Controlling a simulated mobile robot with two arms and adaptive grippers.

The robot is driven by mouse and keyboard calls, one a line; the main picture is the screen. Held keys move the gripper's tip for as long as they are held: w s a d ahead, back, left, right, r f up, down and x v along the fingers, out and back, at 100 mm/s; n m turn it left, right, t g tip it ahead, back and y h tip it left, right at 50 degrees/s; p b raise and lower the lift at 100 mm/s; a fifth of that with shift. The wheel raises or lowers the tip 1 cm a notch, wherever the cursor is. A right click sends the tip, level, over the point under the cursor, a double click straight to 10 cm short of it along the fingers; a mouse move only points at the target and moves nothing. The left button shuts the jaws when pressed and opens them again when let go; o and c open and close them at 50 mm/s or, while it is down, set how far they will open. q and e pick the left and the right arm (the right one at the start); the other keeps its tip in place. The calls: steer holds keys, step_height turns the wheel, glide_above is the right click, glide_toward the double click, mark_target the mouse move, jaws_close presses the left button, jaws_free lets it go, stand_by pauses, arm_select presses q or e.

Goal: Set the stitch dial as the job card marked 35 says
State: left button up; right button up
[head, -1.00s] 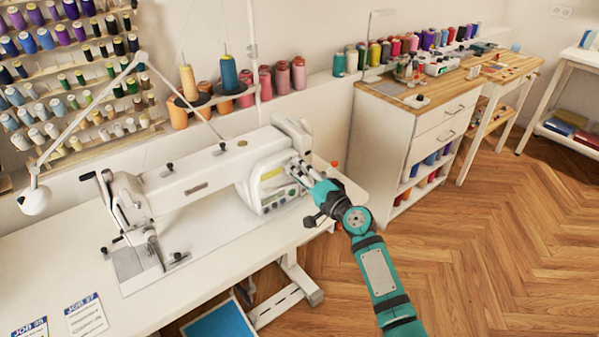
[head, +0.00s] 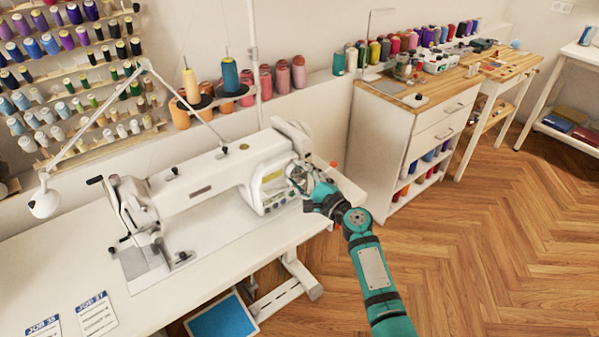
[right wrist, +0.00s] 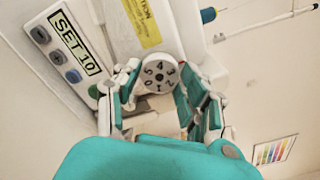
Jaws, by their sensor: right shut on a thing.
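The white sewing machine (head: 215,178) stands on the white table. The round white stitch dial (right wrist: 160,74) with dark digits is on its right end, turned sideways in the right wrist view; I cannot tell which digit is set. My right gripper (head: 298,174) is at that end, with its fingers on either side of the dial, shut on it. In the head view the gripper mostly hides the dial. The job card marked 35 (head: 44,328) lies at the lower left, partly cut off, its small text unreadable. My left gripper is out of view.
A display reading SET 10 (right wrist: 76,42) with several buttons sits next to the dial, under a yellow label (right wrist: 142,22). A white lamp (head: 44,202) and a thread stand (head: 215,97) are near the machine. A wooden-topped cabinet (head: 405,125) stands to the right.

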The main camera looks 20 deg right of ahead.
steer(key=m+p, duration=0.2)
steer(key=m, duration=0.2)
steer(key=shift+d+r, duration=0.1)
steer(key=shift+r, duration=0.05)
steer(key=shift+m+p, duration=0.55)
steer(key=shift+m, duration=0.85)
steer(key=o, duration=1.2)
steer(key=shift+f, duration=0.2)
steer(key=v, duration=1.2)
steer(key=shift+r, duration=0.1)
